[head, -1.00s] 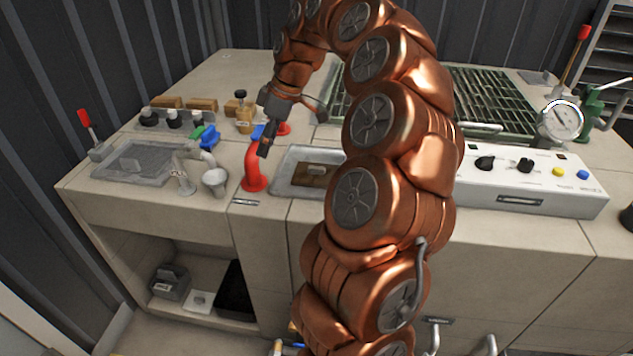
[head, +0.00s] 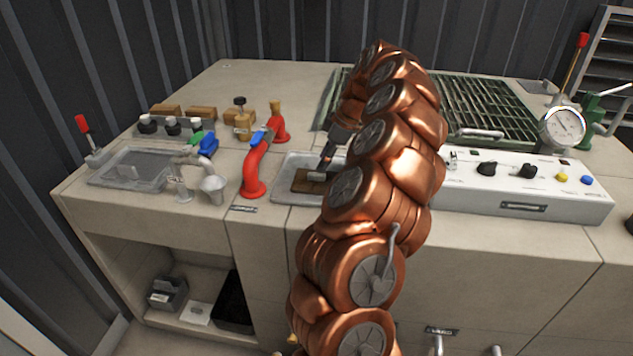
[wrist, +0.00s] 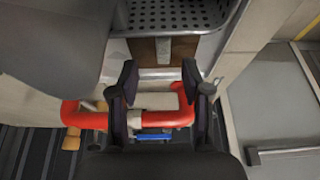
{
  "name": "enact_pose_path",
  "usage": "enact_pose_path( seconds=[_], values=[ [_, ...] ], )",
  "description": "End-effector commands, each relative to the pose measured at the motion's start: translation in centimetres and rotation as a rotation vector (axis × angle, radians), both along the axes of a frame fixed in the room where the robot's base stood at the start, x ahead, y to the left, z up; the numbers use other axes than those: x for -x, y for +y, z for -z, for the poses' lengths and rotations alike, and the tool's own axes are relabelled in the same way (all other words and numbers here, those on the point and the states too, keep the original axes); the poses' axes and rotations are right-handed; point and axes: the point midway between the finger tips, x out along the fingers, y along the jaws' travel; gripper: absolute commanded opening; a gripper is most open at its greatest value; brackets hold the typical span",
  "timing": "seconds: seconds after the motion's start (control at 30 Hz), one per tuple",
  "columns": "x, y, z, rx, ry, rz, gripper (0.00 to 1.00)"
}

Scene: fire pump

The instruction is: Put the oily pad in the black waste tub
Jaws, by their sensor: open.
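The oily pad (head: 303,186), brown with a pale grey strip, lies in a shallow metal tray (head: 283,191) on the counter. It also shows at the top of the wrist view (wrist: 144,52). My gripper (head: 323,166) is over the tray, close to the pad, partly hidden by my arm. In the wrist view my gripper (wrist: 161,85) has its fingers apart with nothing held between them; the pad is just beyond the fingertips. The black waste tub (head: 233,307) stands on the open shelf below the counter, at lower left.
A red bent pipe (head: 252,170) with a blue lever rises just left of the tray. A white control panel (head: 520,190) and a green-framed grating (head: 480,105) are to the right. A grey caddy (head: 167,293) sits left of the tub.

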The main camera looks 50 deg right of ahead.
Motion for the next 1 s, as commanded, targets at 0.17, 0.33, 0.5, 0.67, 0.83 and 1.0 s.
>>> enact_pose_path(
  seconds=[0.17, 0.33, 0.5, 0.67, 0.83, 1.0],
  values=[
    [-0.3, 0.6, 1.3, -0.001, 0.001, 0.000, 0.48],
    [-1.0, 1.3, 3.4, -0.001, 0.002, -0.002, 0.48],
    [-1.3, 1.4, 4.3, 0.001, 0.001, 0.000, 0.48],
    [-1.3, 1.4, 4.3, 0.001, 0.000, 0.000, 0.48],
    [-1.3, 1.4, 4.3, 0.001, -0.001, -0.001, 0.30],
    [-1.3, 1.4, 4.3, 0.002, 0.000, -0.001, 0.12]
  ],
)
